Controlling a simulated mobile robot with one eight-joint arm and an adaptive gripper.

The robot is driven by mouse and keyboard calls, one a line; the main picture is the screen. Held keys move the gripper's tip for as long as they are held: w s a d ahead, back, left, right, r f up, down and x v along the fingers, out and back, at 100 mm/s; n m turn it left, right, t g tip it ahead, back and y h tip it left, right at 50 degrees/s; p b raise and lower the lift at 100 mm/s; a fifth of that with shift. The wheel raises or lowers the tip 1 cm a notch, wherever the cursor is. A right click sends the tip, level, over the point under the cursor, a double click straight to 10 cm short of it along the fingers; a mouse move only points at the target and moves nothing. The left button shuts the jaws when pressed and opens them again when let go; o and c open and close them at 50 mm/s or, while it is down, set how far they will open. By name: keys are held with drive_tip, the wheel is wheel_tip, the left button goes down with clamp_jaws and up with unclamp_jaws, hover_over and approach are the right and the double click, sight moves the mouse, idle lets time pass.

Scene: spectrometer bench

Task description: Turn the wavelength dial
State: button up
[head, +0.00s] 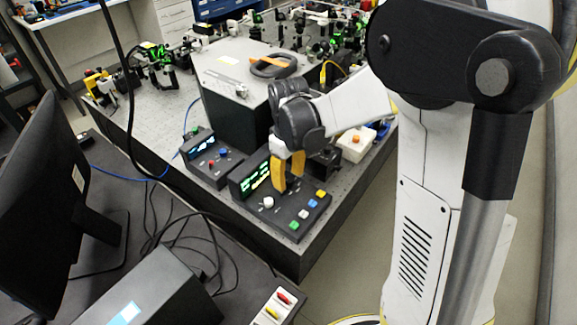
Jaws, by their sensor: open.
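A dark control box with a lit display (255,182) stands near the front corner of the optical bench. A round white dial (268,202) sits on its sloped panel, left of several coloured buttons (308,203). The frame does not show a readable label, so I cannot confirm that this is the wavelength dial. My gripper (287,184) has yellow fingers pointing down just above the panel, to the upper right of the dial.
A large grey housing (235,95) is behind. A white box with an orange button (356,143) is to the right. A monitor (50,190) and loose cables stand on the front-left desk.

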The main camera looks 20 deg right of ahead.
sight(289, 179)
wheel_tip(289, 179, up, 11)
drive_tip(key=shift+r, duration=0.2)
idle(0.5)
drive_tip(key=s+r+m+t, duration=0.2)
drive_tip(key=s+m+t, duration=0.4)
drive_tip(key=s, duration=0.9)
drive_tip(key=shift+t, duration=0.6)
